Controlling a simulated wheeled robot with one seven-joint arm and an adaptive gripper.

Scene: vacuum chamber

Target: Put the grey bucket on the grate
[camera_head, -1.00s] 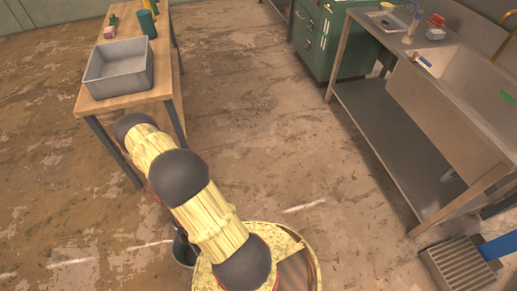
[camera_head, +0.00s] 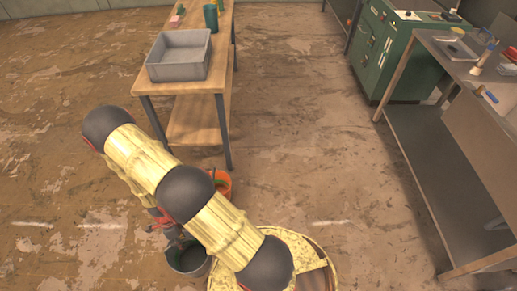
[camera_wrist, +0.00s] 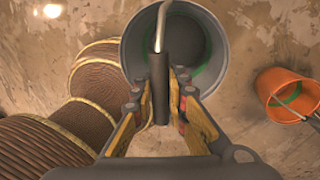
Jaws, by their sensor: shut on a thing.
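The grey bucket (camera_head: 188,262) is at the lower left of the head view, below my arm and partly hidden by it. In the wrist view the grey bucket (camera_wrist: 205,35) is seen from above, with its handle running up to a dark grip. My gripper (camera_wrist: 161,85) is shut on that dark handle grip. In the head view my gripper (camera_head: 168,228) is small and partly covered by my arm. I cannot tell whether the bucket touches the floor. The grate is not in view now.
An orange bucket (camera_head: 223,184) stands close by; it also shows in the wrist view (camera_wrist: 288,95). A wooden table (camera_head: 175,92) with a grey bin (camera_head: 180,70) stands beyond. The floor between is clear.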

